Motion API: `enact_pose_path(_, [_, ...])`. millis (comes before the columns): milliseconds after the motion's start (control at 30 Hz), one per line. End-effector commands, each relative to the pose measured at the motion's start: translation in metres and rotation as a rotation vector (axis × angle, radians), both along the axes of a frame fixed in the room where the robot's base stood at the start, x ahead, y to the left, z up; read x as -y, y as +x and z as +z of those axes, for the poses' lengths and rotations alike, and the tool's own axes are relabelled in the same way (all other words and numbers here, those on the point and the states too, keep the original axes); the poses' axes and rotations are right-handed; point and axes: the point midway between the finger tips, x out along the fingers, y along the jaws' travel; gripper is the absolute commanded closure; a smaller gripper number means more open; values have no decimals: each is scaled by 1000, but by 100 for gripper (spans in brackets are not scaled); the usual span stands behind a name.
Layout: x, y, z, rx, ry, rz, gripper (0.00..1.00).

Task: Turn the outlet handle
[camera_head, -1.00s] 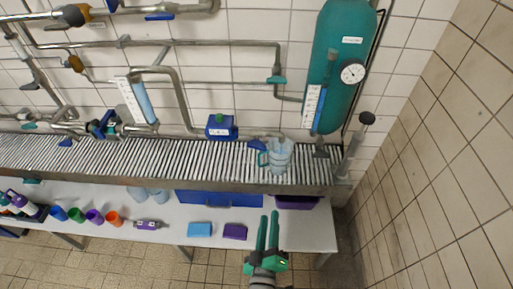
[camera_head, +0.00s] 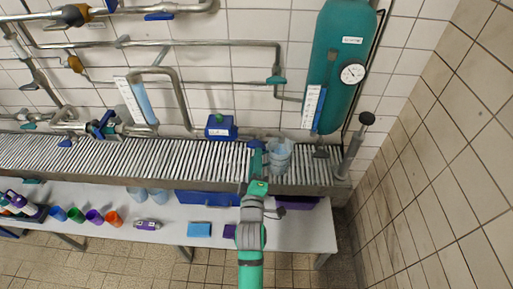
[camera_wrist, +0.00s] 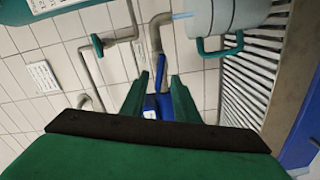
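The blue outlet handle (camera_head: 254,144) is at the end of the thin pipe above the roller conveyor, just left of the jug. In the wrist view the handle (camera_wrist: 161,70) shows between my fingertips, further off along their line. My gripper (camera_head: 257,160) reaches over the conveyor, just below the handle and left of the jug. In the wrist view the green fingers of my gripper (camera_wrist: 160,79) are apart with a gap between them. I cannot tell whether either finger touches the handle.
A clear jug (camera_head: 281,157) with a teal handle stands on the conveyor (camera_head: 190,158), close to the right of my gripper. A teal tank (camera_head: 343,65) stands behind right.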

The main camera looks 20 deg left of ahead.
Motion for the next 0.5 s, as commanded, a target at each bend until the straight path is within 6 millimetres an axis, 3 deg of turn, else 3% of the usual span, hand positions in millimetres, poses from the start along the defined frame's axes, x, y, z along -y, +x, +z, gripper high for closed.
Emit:
enact_pose_path(200, [-10,33,1,1,1,1,72])
enact_pose_path(500, [-17,52,0,0,0,2,72])
